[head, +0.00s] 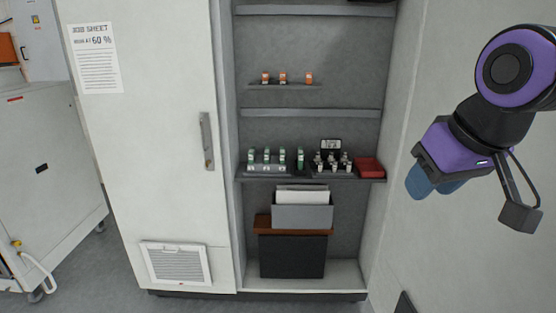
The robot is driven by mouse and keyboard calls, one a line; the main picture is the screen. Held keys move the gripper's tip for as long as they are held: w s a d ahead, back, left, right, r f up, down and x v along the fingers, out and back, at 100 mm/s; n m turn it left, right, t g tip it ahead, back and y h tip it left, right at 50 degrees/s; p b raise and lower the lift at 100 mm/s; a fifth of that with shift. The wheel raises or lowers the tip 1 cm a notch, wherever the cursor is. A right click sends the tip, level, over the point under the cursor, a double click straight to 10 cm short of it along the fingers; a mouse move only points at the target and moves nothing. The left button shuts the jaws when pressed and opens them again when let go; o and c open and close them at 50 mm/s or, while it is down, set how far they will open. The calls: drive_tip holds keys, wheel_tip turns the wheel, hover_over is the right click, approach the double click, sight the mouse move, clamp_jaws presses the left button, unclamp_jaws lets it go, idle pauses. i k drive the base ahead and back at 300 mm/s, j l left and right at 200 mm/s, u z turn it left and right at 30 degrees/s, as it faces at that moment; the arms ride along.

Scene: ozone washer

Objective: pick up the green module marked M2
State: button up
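Several small green modules stand on the middle shelf (310,179) of the open cabinet. They are at its left part: one at the far left (251,160), one beside it (267,159), one in the middle (282,158) and one at the right (300,158). Their markings are too small to read, so I cannot tell which is M2. My gripper (434,186), with blue fingertips, hangs at the right, well apart from the modules and in front of the right wall. Its fingers overlap in this view, and I see nothing held.
Grey-and-black modules (333,162) and a red tray (369,167) share the middle shelf. Orange modules (283,78) stand on the upper shelf. A grey file box (303,216) is below. A closed door panel (155,140) with a handle (207,141) borders the left.

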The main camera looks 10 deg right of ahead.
sight(266, 154)
drive_tip(key=i+j, duration=0.2)
drive_tip(key=i, duration=0.35)
drive_tip(key=i+j, duration=0.25)
drive_tip(key=i, duration=0.25)
drive_tip(key=i+j, duration=0.2)
drive_tip(key=i, duration=0.35)
drive_tip(key=i+j, duration=0.2)
drive_tip(key=i, duration=0.35)
